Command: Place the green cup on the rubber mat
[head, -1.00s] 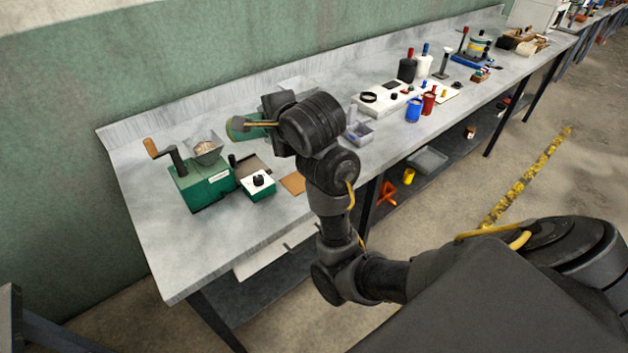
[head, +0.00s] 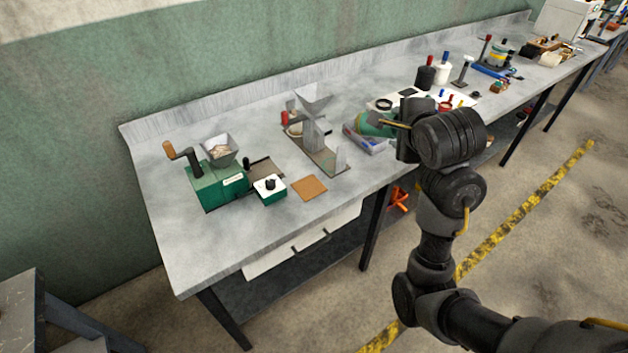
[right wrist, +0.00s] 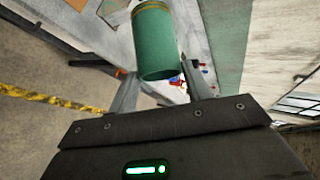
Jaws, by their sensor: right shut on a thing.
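The green cup (head: 370,124) is in my right gripper (head: 397,124), lying on its side above the bench. In the right wrist view the cup (right wrist: 155,48), with a yellowish band, sits between the two fingers of the right gripper (right wrist: 158,82). A flat brown square mat (head: 309,188) lies bare near the bench's front edge, left of the cup. A dark flat piece (head: 266,172) lies beside the green grinder; I cannot tell which of the two is rubber. My left gripper is not in view.
The green hand grinder (head: 218,186) and a small green-white box with a black knob (head: 269,190) stand left of the brown mat. A metal funnel stand (head: 312,130) and a bluish tray (head: 364,142) lie between mat and cup. Bottles (head: 442,70) stand farther right.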

